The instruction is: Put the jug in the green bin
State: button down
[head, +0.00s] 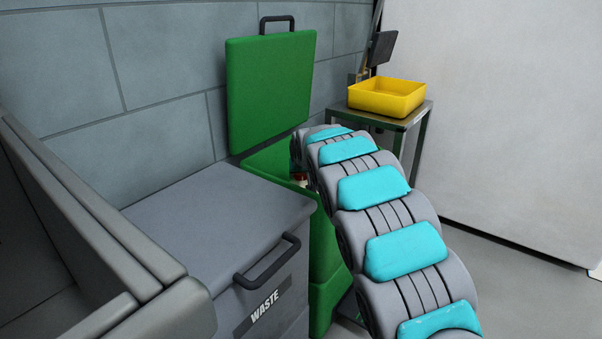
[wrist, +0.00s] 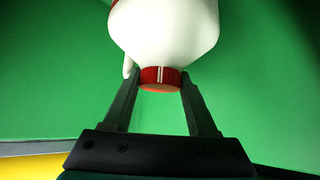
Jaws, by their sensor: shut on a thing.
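The green bin (head: 324,281) stands against the tiled wall with its lid (head: 270,90) raised open. My arm reaches over the bin, and its end is largely hidden behind my own arm links in the head view. In the wrist view, my gripper (wrist: 160,84) is shut on the white jug (wrist: 165,32) at its red cap (wrist: 161,76). The jug's far end is cut off by the frame's top edge. Green surfaces surround the jug there. A small red and white bit shows at the bin opening in the head view. I cannot tell whether the jug touches the bin.
A closed grey bin marked WASTE (head: 215,205) stands left of the green bin. A yellow tray (head: 388,98) sits on a small metal table (head: 411,122) behind on the right. A grey panelled structure (head: 95,235) fills the lower left. Open floor (head: 520,275) lies at right.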

jog(key=shift+f, duration=0.15)
jog(key=shift+c, duration=1)
grip_release()
jog(key=shift+r, duration=0.75)
jog(key=v, duration=1.1)
jog(key=shift+s+p, duration=0.35)
jog(key=shift+s, duration=0.1)
jog(key=shift+r, duration=0.15)
